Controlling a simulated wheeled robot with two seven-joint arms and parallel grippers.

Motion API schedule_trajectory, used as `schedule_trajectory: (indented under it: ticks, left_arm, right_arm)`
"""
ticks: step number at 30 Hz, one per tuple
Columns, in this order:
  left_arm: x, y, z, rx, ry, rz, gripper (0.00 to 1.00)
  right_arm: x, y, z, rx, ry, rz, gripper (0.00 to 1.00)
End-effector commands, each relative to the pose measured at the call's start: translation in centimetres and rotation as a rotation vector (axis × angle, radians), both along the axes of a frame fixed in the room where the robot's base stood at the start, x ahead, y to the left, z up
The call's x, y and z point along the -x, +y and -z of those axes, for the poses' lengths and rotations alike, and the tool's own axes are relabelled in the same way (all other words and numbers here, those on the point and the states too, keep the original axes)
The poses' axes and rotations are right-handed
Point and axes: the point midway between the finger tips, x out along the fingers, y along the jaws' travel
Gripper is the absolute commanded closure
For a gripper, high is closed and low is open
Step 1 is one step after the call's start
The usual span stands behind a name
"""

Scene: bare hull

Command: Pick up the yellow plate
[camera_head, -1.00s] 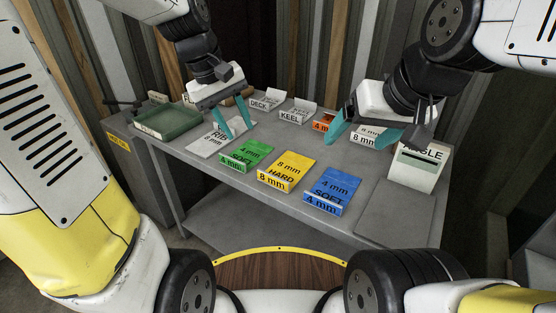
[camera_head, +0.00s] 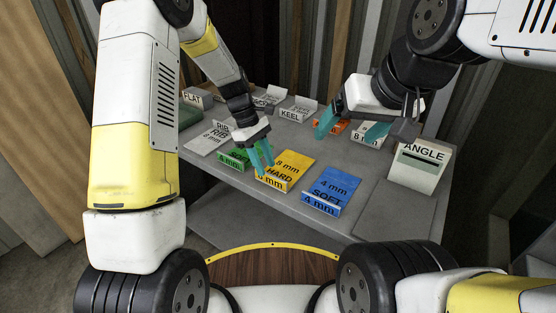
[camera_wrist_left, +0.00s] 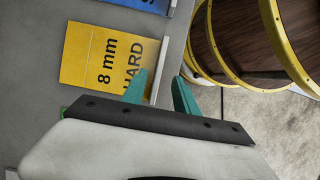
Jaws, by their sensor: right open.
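The yellow plate (camera_head: 294,162), marked "8 mm HARD", lies on the grey table between the green and blue plates, with a bent-up lip at its front edge. In the left wrist view the yellow plate (camera_wrist_left: 95,55) shows its face and lip. My left gripper (camera_head: 264,166) is at the plate's front left part; its teal fingers are apart. In the wrist view the lip's line runs between these fingers (camera_wrist_left: 160,90); contact cannot be told. My right gripper (camera_head: 350,128) is open above the back right of the table.
A green plate (camera_head: 233,161) lies left and a blue plate (camera_head: 332,186) right. White plates, an orange plate (camera_head: 330,126) and an "ANGLE" box (camera_head: 419,168) stand around. A wood-topped round surface (camera_head: 275,268) with yellow rim is below.

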Motion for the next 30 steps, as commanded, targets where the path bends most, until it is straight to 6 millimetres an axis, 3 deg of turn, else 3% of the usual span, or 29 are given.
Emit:
schedule_trajectory:
  ticks: [7, 16, 22, 30]
  left_arm:
    - [0.6, -1.3, 3.3, 0.0, 0.001, 0.001, 0.65]
    - [0.7, -1.5, 3.8, 0.0, -0.001, 0.002, 0.65]
    - [0.7, -1.5, 3.8, 0.0, -0.001, 0.002, 1.0]
    - [0.7, -1.5, 3.7, 0.001, -0.001, 0.001, 1.0]
  right_arm:
    - [0.0, 0.0, 0.0, 0.0, 0.0, 0.0, 0.17]
    - [0.0, 0.0, 0.0, 0.0, 0.0, 0.0, 0.17]
    - [0.0, 0.0, 0.0, 0.0, 0.0, 0.0, 0.17]
    - [0.0, 0.0, 0.0, 0.0, 0.0, 0.0, 0.17]
